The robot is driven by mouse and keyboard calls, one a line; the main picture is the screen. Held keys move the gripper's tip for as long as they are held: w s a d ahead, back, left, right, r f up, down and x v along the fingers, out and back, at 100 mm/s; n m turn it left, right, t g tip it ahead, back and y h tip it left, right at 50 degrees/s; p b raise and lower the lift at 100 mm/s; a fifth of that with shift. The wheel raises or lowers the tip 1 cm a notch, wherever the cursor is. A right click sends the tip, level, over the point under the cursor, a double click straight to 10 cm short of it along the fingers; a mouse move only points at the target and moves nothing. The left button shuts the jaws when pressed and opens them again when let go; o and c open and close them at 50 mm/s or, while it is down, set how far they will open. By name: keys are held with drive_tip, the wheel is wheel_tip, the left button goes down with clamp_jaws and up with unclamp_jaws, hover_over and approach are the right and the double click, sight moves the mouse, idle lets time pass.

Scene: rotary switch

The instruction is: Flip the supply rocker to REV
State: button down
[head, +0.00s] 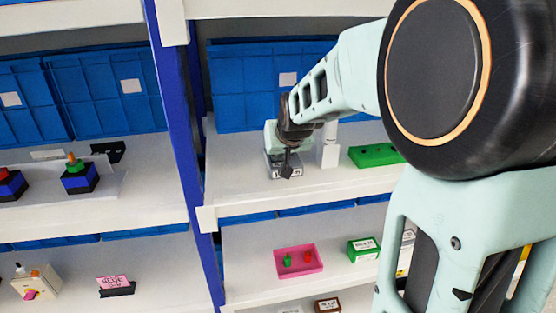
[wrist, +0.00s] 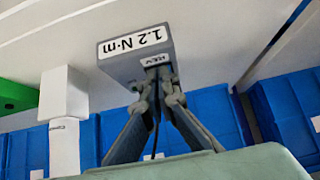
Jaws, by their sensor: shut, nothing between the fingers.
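A grey switch box (wrist: 135,62) shows in the wrist view, with an upside-down "1.2 N·m" label on one side and a small "REV" label (wrist: 156,60) on the side facing my gripper. My gripper (wrist: 159,78) is shut and empty, its fingertips right at the box just below the REV label. I cannot tell whether they touch. The rocker itself is hidden by the fingertips, so its position cannot be read. In the head view my gripper (head: 288,170) points down at the box (head: 271,170) on the middle shelf, covering much of it.
A white block (head: 328,150) stands just right of the box, with a green block (head: 376,155) beyond it. Blue bins (head: 240,90) fill the shelf behind. A blue upright (head: 180,130) is to the left. The shelf front (head: 240,190) is bare.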

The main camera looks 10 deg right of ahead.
drive_tip(key=shift+r, duration=0.15)
drive_tip(key=shift+r+p, duration=0.55)
drive_tip(key=shift+r, duration=0.2)
